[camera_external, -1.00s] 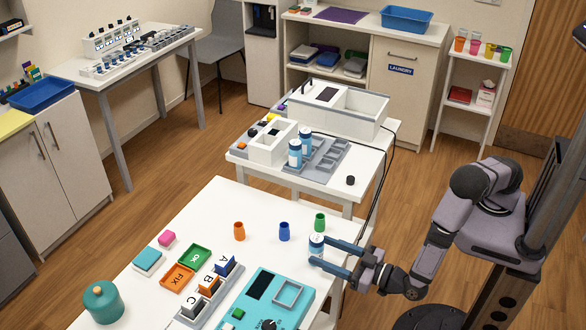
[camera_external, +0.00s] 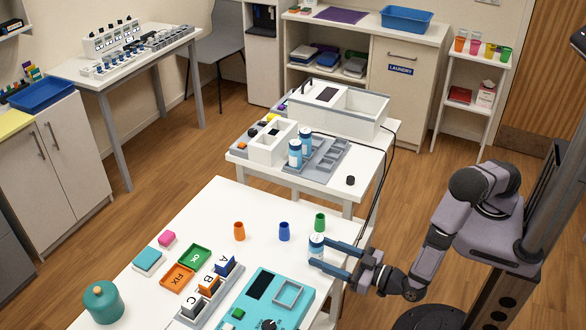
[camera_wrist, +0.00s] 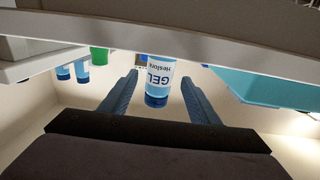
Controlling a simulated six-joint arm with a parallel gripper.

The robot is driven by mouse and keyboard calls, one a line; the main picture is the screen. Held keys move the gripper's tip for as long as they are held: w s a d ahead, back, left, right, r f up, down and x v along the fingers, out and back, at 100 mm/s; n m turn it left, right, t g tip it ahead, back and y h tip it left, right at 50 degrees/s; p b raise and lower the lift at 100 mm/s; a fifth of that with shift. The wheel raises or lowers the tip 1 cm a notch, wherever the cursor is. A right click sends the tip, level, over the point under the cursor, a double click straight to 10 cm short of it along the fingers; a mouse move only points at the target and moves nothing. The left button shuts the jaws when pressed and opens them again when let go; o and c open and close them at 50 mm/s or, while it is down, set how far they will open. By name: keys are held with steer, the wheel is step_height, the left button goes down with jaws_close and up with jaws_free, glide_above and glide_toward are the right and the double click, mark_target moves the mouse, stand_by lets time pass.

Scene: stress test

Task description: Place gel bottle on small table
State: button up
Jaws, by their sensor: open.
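A white and blue gel bottle (camera_external: 316,244) stands upright at the right edge of the white front table (camera_external: 215,215). My gripper (camera_external: 320,251) is open around it, coming in from the right with its two blue fingers level. In the wrist view the bottle's "GEL" label (camera_wrist: 158,76) shows between my open fingers (camera_wrist: 160,92). I cannot tell whether either finger touches it. A smaller white table (camera_external: 372,165) stands behind, with two similar bottles, the near one (camera_external: 295,155) and the far one (camera_external: 305,140), upright by a grey tray.
Green (camera_external: 320,222), blue (camera_external: 284,231) and orange (camera_external: 239,231) cups stand near the bottle. A teal device (camera_external: 262,312) lies in front of it. A white box (camera_external: 350,105), a small black knob (camera_external: 350,180) and a hanging cable are at the smaller table.

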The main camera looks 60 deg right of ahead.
steer(key=shift+w+d+p, duration=0.15)
steer(key=shift+w+p, duration=0.45)
steer(key=shift+w, duration=1.25)
steer(key=shift+w+d+p, duration=0.1)
steer(key=shift+w+p, duration=0.45)
steer(key=shift+w, duration=1.3)
steer(key=c, duration=1.3)
step_height(320, 180, up, 18)
steer(key=p, duration=0.6)
steer(key=shift+f, duration=0.25)
